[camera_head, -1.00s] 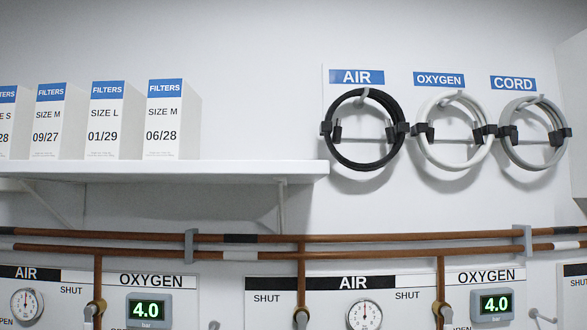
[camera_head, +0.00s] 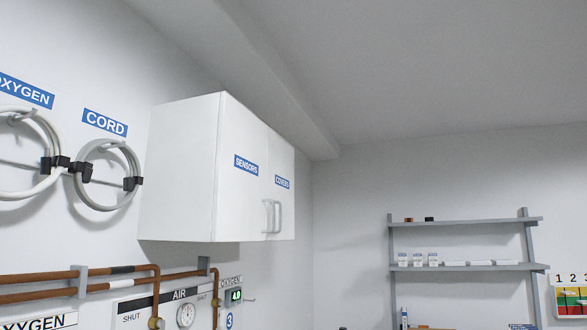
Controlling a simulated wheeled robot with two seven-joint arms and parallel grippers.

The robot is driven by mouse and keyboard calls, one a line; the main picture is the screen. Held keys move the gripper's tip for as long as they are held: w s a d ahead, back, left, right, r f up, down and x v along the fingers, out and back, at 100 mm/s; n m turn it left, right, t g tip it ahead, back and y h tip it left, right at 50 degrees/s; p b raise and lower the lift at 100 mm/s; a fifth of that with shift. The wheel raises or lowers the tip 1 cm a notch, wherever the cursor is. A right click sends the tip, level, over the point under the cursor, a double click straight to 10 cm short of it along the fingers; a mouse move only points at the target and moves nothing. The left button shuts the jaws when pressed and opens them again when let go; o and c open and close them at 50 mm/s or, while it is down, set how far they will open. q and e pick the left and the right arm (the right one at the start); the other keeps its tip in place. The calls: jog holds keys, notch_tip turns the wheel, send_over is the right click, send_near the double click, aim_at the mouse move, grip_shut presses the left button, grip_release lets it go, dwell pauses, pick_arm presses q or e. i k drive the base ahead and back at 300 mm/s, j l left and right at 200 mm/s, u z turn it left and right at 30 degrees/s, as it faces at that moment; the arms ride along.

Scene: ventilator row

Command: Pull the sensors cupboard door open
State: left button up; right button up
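A white wall cupboard hangs high on the left wall, left of the picture's middle. Its nearer door, the sensors cupboard door (camera_head: 238,195), carries a blue SENSORS label (camera_head: 246,164) and looks shut. The farther door (camera_head: 283,205) carries a second blue label (camera_head: 282,181), too small to read surely. Two upright bar handles (camera_head: 271,216) sit side by side low down where the doors meet. Neither of my grippers is in view.
Coiled hoses (camera_head: 28,155) and a cord (camera_head: 103,175) hang left of the cupboard. Copper pipes (camera_head: 120,275) and an AIR panel (camera_head: 170,308) run below it. A grey shelf rack (camera_head: 465,266) stands against the far wall. The space before the doors looks clear.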

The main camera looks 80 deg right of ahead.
aim_at(240, 208)
jog(key=z, duration=2.1)
